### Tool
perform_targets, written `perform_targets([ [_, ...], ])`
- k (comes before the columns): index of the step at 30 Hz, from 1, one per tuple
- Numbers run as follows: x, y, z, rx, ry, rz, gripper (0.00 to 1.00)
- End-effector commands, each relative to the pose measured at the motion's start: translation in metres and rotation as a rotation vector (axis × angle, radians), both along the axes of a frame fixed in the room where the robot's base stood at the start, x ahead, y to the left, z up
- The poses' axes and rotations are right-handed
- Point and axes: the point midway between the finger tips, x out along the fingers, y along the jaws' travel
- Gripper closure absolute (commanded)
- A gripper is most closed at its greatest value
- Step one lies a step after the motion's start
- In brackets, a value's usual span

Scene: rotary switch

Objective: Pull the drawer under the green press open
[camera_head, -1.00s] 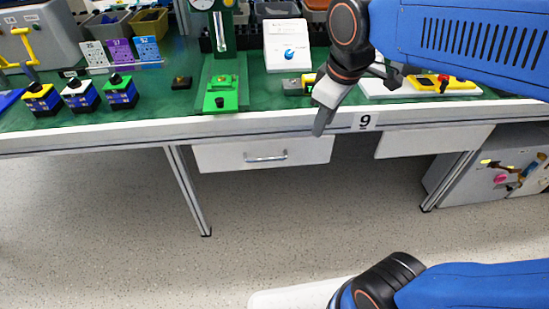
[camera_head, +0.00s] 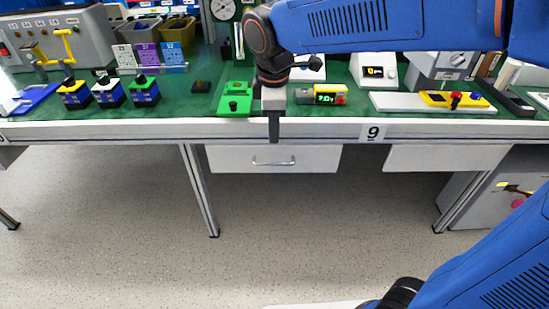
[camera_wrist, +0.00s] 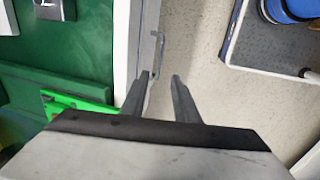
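The green press (camera_head: 235,104) stands on the table, with its column partly hidden by my arm. Its green base also shows in the wrist view (camera_wrist: 80,103). Below the table edge is a white drawer (camera_head: 322,159), closed, with a metal bar handle (camera_head: 273,163). My gripper (camera_head: 274,140) points down in front of the table edge, just above the handle in the picture. In the wrist view my gripper (camera_wrist: 160,77) has its two fingers apart with nothing between them. The handle (camera_wrist: 156,58) shows just beyond the fingertips, close to the left one; I see no clear contact.
The table's front edge (camera_head: 120,133) runs close behind the fingers. A second white drawer front (camera_head: 440,157) is to the right. A green-display device (camera_head: 325,95) and a yellow device (camera_head: 455,100) stand on the table. The floor (camera_head: 330,230) in front is clear.

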Motion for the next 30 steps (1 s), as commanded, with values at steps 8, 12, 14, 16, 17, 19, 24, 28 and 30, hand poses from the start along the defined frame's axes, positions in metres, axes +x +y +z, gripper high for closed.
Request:
perform_targets([
  [8,0.009,-0.001,-0.05,-0.002,0.003,0.0,0.72],
  [12,0.014,-0.001,-0.074,-0.003,0.003,-0.002,0.72],
  [14,0.016,-0.001,-0.085,-0.003,0.003,-0.002,0.72],
  [16,0.019,-0.001,-0.096,-0.003,0.002,-0.002,0.72],
  [17,0.019,-0.002,-0.1,-0.002,0.003,-0.003,0.72],
  [19,0.022,-0.002,-0.11,-0.002,0.002,-0.002,0.72],
  [24,0.025,-0.002,-0.126,-0.001,0.001,-0.002,0.72],
  [28,0.026,-0.001,-0.132,0.0,0.0,-0.002,0.72],
  [30,0.026,-0.001,-0.133,0.0,0.0,-0.002,0.72],
])
